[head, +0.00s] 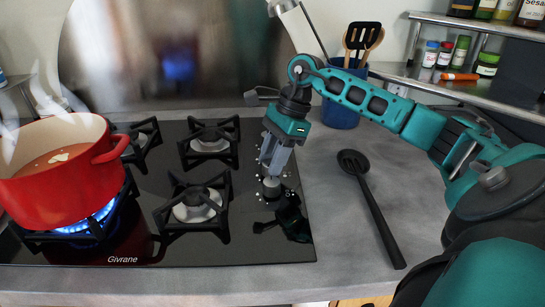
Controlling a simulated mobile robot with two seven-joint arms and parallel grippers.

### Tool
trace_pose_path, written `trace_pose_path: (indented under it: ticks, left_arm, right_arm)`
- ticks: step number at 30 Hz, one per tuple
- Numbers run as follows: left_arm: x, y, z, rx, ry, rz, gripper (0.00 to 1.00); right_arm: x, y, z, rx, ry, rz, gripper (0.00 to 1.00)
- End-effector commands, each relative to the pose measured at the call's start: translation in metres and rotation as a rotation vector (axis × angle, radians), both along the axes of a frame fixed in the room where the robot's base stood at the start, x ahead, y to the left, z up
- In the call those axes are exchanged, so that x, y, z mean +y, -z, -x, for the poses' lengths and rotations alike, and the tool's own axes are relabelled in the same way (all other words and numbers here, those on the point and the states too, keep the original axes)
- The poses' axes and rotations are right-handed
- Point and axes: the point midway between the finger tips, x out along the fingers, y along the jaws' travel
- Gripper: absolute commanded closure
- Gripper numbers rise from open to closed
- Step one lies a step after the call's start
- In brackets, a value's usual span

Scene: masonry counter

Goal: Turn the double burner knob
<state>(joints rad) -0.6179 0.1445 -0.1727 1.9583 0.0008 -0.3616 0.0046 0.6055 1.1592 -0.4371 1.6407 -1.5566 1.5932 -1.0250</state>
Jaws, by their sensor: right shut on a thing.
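The black glass cooktop (145,215) has a column of knobs along its right side. My right gripper (271,176) points down over this column and is shut on a grey knob (272,187), which I take to be the double burner knob. Its fingers and the gripper's body hide part of the knob and its neighbours, and I cannot read its turn angle. White marks ring the knob on the glass. My left gripper is not in view.
A red pot (45,190) of soup steams at the left over a blue flame (90,220). Other burners (197,205) are bare and show no flame. A black slotted spoon (375,210) lies on the grey counter at right. A blue utensil crock (340,112) and spice shelves (440,80) stand behind.

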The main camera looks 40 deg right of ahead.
Motion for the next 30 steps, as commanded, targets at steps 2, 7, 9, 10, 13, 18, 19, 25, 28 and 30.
trace_pose_path:
  ticks: [2,7,9,10,13,18,19,25,28,30]
  left_arm:
    - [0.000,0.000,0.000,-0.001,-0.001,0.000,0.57]
    - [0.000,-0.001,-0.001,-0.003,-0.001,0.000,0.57]
    - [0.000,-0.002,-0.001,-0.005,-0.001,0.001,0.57]
    - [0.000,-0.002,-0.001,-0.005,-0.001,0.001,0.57]
    - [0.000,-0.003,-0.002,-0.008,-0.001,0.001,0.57]
    - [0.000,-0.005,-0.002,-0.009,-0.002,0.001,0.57]
    - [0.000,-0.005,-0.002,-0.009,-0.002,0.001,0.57]
    - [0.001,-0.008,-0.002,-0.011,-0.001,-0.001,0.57]
    - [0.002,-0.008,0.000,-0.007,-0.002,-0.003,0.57]
    - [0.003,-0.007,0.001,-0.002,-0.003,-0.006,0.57]
  right_arm:
    - [0.000,0.000,0.000,0.000,0.001,0.001,0.94]
    - [0.000,0.000,0.000,-0.001,0.002,0.001,0.53]
    - [0.000,0.000,0.000,0.000,0.001,0.001,0.53]
    - [0.000,0.000,0.000,0.000,0.001,0.001,0.53]
    - [-0.001,-0.001,0.000,-0.001,0.002,0.001,0.53]
    - [-0.007,-0.016,0.001,-0.003,0.002,0.003,0.53]
    - [-0.008,-0.021,0.001,-0.005,0.003,0.002,0.53]
    - [-0.025,-0.063,0.005,-0.006,0.005,0.001,0.53]
    - [-0.033,-0.083,0.008,-0.006,0.004,0.001,0.53]
    - [-0.037,-0.095,0.009,-0.005,0.003,0.000,0.53]
